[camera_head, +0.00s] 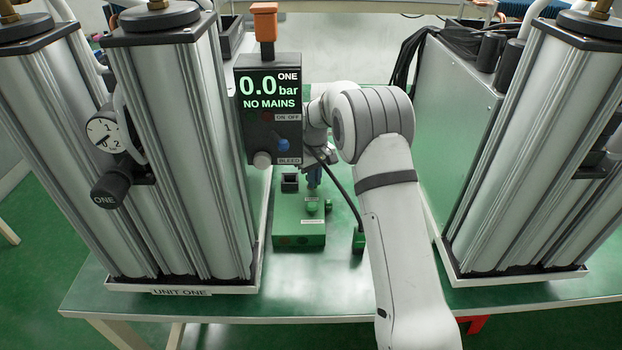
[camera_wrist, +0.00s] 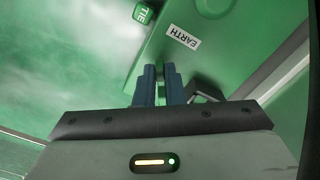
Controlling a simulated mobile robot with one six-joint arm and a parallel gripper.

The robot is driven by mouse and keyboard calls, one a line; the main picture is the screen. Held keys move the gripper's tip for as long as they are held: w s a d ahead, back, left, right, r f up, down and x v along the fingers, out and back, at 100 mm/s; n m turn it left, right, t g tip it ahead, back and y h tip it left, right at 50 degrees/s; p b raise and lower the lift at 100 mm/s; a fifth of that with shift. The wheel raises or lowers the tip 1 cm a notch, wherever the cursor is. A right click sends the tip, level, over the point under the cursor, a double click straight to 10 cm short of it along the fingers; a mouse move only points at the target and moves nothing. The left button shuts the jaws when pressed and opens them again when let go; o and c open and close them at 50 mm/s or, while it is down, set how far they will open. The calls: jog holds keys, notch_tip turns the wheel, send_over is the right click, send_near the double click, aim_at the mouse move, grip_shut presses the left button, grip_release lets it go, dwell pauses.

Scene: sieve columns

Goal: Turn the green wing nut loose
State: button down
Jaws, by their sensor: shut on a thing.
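My gripper (camera_head: 314,182) points down at the back part of the green box (camera_head: 290,238) on the bench. In the wrist view its two blue-grey fingers (camera_wrist: 158,72) are close together, just behind the white EARTH label (camera_wrist: 183,38). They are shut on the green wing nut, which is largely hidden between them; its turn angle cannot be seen. A green knob (camera_head: 312,207) stands on the box in front of the fingers.
A black square socket (camera_head: 290,182) is beside the fingers. A green TIE block (camera_wrist: 143,14) sits off the box; a black cable runs down near it. The display post (camera_head: 268,110) reads 0.0 bar, NO MAINS. Tall metal columns (camera_head: 180,150) stand left, others (camera_head: 530,160) right.

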jog(key=n, duration=0.4)
jog(key=shift+w+d+n, duration=0.2)
jog(key=shift+w+n, duration=0.1)
jog(key=shift+w+d+n, duration=0.1)
jog(key=shift+w+n, duration=0.05)
jog(key=shift+n, duration=0.85)
jog(key=shift+w+d+n, duration=0.1)
jog(key=shift+n, duration=0.9)
jog(key=c, duration=1.5)
grip_release()
notch_tip(320, 180, up, 8)
jog(key=shift+f, duration=0.1)
